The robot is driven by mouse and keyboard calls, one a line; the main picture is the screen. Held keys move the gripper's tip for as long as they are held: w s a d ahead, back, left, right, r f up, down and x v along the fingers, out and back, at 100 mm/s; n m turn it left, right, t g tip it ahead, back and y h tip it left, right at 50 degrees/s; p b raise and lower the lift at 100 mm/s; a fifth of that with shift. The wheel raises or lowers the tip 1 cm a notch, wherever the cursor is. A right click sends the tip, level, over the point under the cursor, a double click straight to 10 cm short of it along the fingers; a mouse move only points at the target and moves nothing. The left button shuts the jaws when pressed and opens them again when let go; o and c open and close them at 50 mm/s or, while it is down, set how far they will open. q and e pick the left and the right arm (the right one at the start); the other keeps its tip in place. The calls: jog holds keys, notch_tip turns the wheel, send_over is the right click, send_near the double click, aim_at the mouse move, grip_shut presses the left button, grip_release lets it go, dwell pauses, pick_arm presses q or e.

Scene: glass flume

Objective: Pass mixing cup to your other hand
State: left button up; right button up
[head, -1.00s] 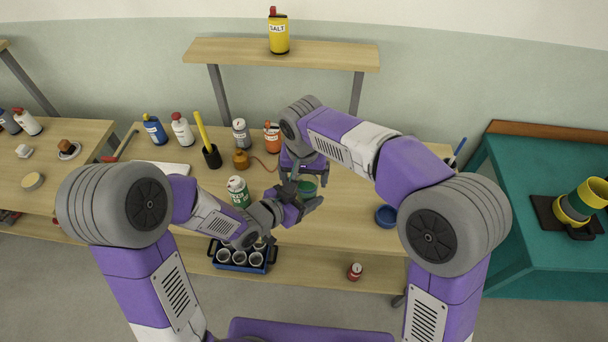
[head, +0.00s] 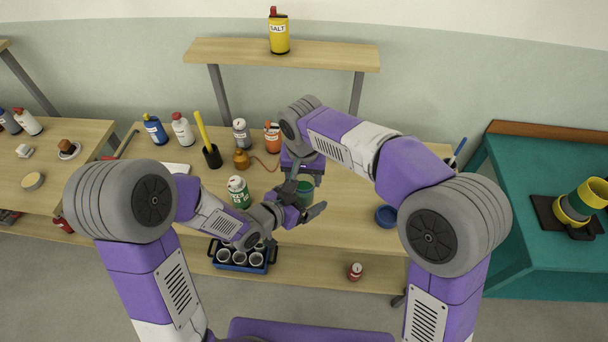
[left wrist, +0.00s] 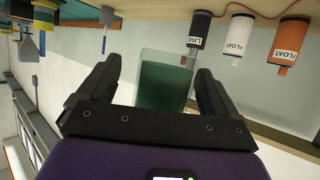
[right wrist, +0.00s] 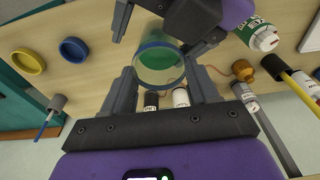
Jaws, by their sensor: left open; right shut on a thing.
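The mixing cup (head: 306,187) is a clear cup with green contents, held above the workbench. My right gripper (head: 301,171) is shut on it; the right wrist view shows the cup (right wrist: 158,64) between the right fingers. My left gripper (head: 304,193) is open, with its fingers either side of the cup. In the left wrist view the cup (left wrist: 165,83) stands between the open left fingers, nearer the right one. I cannot tell whether either left finger touches it.
A green-labelled can (head: 238,191) stands on the bench just left of my left gripper. A blue bowl (head: 386,216) lies to the right. Several bottles and a black holder (head: 212,157) stand behind. A blue crate of cups (head: 242,257) sits below.

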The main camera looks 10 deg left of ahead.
pick_arm(q)
jog(key=s+f+n+g, duration=0.1)
jog(key=f, duration=0.2)
jog(key=d+f+n+g+y, duration=0.1)
jog(key=f, duration=0.2)
jog(key=s+f, duration=0.1)
jog(key=f, duration=0.1)
jog(key=shift+s+d+f+n+g+y, duration=0.3)
jog(key=shift+s+f+n+g, duration=0.05)
jog(key=shift+f+n+g, duration=0.05)
jog(key=s+d+f+g, duration=0.4)
jog(key=s+d+g, duration=0.1)
jog(key=s+d, duration=0.15)
jog(key=s+a+f+n+g+y, duration=0.2)
jog(key=s+a+f+n, duration=0.5)
jog(key=a+f, duration=0.6)
jog(key=shift+s, duration=0.65)
